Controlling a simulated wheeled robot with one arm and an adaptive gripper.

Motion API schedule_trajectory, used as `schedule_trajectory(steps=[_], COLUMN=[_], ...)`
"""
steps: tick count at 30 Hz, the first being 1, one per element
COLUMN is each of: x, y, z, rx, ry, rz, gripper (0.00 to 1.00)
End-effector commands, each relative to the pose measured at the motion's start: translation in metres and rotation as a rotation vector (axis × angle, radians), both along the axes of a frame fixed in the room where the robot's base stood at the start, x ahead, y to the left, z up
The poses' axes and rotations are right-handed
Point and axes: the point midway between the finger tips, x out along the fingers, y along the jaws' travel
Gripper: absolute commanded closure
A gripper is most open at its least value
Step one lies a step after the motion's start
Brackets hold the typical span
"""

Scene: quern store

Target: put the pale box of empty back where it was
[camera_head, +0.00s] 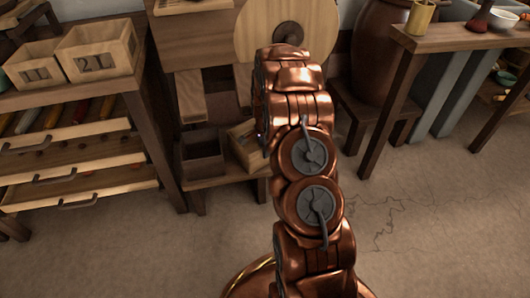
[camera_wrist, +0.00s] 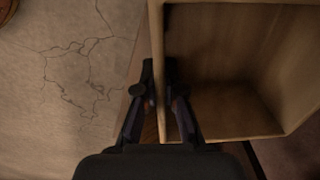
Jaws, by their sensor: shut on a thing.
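The pale wooden box (camera_head: 249,158) sits at the right of a low dark bench in the head view, partly hidden behind my arm. In the wrist view the pale box (camera_wrist: 285,65) fills the right side, and the inside that shows is empty. My gripper (camera_wrist: 159,85) is shut on the box's near left wall, one finger outside and one inside. In the head view my gripper is hidden by my copper arm. I cannot tell whether the box rests on the bench or is slightly lifted.
A dark open box (camera_head: 202,158) stands just left of the pale box on the low bench (camera_head: 225,181). At the left is a drawer cabinet (camera_head: 150,135) with numbered wooden boxes (camera_head: 98,50) on top. A large brown jar (camera_head: 380,50) stands on the right. The cracked floor (camera_head: 420,215) is clear.

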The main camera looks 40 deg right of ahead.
Motion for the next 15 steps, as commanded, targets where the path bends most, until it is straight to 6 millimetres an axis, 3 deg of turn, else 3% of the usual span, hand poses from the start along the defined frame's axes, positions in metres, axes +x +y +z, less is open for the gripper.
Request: schedule_trajectory(steps=[8,15], x=[-0.0001,-0.0002], y=[0.0001,0.0002], z=[-0.0012,-0.0008], rx=[0.0,0.0], ry=[0.0,0.0], rz=[0.0,0.0], gripper=[0.67,0.67])
